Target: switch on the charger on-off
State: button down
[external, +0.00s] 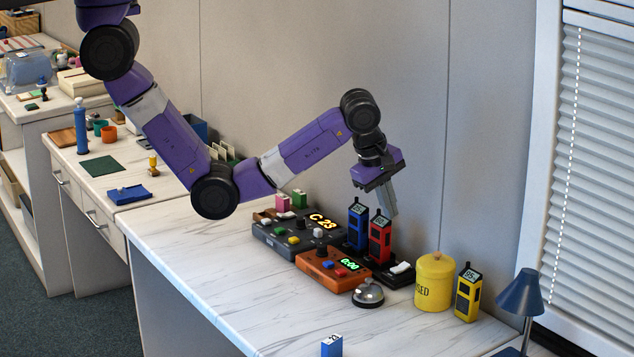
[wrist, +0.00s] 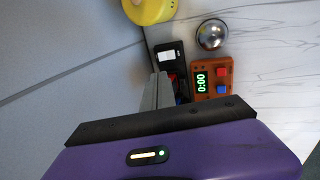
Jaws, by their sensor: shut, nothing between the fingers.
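The charger (external: 404,279) is a black base on the marble-look desk, with a blue radio (external: 358,226) and a red radio (external: 380,237) standing in it. Its white rocker switch (external: 400,267) is at the near right end; it also shows in the wrist view (wrist: 168,56). I cannot tell which way the rocker is tilted. My gripper (external: 389,213) is shut and empty, pointing down above the charger, close to the top of the red radio. In the wrist view the fingers (wrist: 159,80) hide part of the charger and radios.
An orange timer (external: 331,270) and a silver bell (external: 368,293) stand in front of the charger. A grey console (external: 285,245) is to the left. A yellow canister (external: 434,283) and yellow radio (external: 468,292) stand right, then a blue lamp (external: 521,295). The wall is close behind.

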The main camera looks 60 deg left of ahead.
aim_at(404, 264)
dwell(0.3)
jog(key=p+x, duration=0.1)
jog(key=x, duration=1.3)
jog(key=shift+w+f+g, duration=0.2)
jog(key=shift+g, duration=0.1)
jog(key=shift+s, duration=0.2)
jog(key=shift+s+r+p, duration=0.1)
jog(key=shift+s+p, duration=0.6)
jog(key=shift+p, duration=0.15)
